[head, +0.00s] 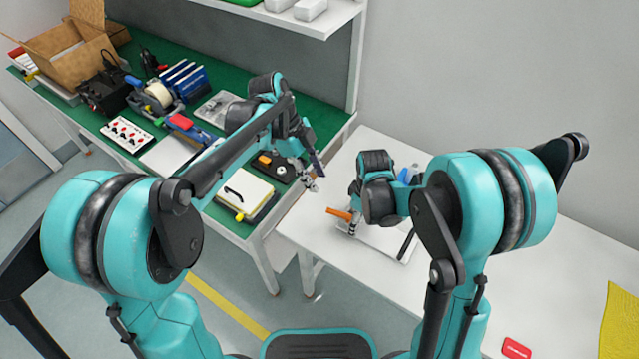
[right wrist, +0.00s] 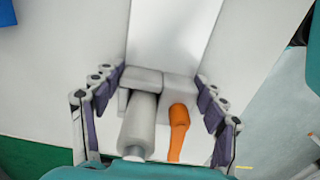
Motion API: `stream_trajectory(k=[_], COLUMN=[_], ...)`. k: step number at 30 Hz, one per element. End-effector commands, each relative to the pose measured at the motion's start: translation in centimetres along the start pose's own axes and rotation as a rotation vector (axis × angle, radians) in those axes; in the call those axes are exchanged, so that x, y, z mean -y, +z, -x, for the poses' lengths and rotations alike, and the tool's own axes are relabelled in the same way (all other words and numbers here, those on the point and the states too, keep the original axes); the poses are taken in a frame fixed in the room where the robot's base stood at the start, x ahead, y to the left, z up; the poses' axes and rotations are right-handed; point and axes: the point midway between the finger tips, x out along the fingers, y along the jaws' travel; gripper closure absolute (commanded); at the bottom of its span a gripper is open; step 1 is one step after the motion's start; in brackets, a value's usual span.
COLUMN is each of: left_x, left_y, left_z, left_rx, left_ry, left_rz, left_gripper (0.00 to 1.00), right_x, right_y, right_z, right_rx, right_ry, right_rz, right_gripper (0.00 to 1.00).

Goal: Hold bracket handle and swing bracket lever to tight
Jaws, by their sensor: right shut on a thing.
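The bracket (right wrist: 143,79) is a pale grey block with a thick grey handle (right wrist: 138,128) and an orange lever (right wrist: 180,132) side by side. In the head view the orange lever (head: 339,214) sticks out to the left over the white table. My right gripper (right wrist: 162,84) is shut on the bracket, with one finger on each side of its block. In the head view its wrist hides most of the bracket. My left gripper (head: 312,181) hangs to the left of the bracket, near the gap between the two tables, apart from it. I cannot tell whether its fingers are open.
The white table (head: 315,246) is mostly clear around the bracket, with a red item (head: 517,348) and yellow cloth (head: 621,330) at right. The green workbench (head: 300,200) on the left holds tools, a clipboard-like tray (head: 245,195) and a cardboard box (head: 62,55).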

Motion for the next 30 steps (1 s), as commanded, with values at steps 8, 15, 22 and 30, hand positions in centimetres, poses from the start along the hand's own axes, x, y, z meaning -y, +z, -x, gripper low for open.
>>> stream_trajectory(k=[8, 15, 22, 30], left_x=[0.0, 0.0, 0.0, 0.0], left_y=[0.0, 0.0, 0.0, 0.0], left_z=[0.1, 0.1, 0.1, 0.1], left_rx=[0.000, 0.000, 0.000, 0.000], left_ry=[0.000, 0.000, 0.000, 0.000], left_rz=[0.000, 0.000, 0.000, 0.000], left_gripper=[0.66, 0.66, 0.66, 0.66], right_x=[0.0, 0.0, 0.0, 0.0], right_y=[0.0, 0.0, 0.0, 0.0], right_z=[0.0, 0.0, 0.3, 4.8], right_rx=[0.000, 0.000, 0.000, 0.000], right_ry=[0.000, 0.000, 0.000, 0.000], right_rz=[-0.001, 0.000, 0.000, 0.000], right_gripper=[0.23, 0.04, 0.04, 0.04])
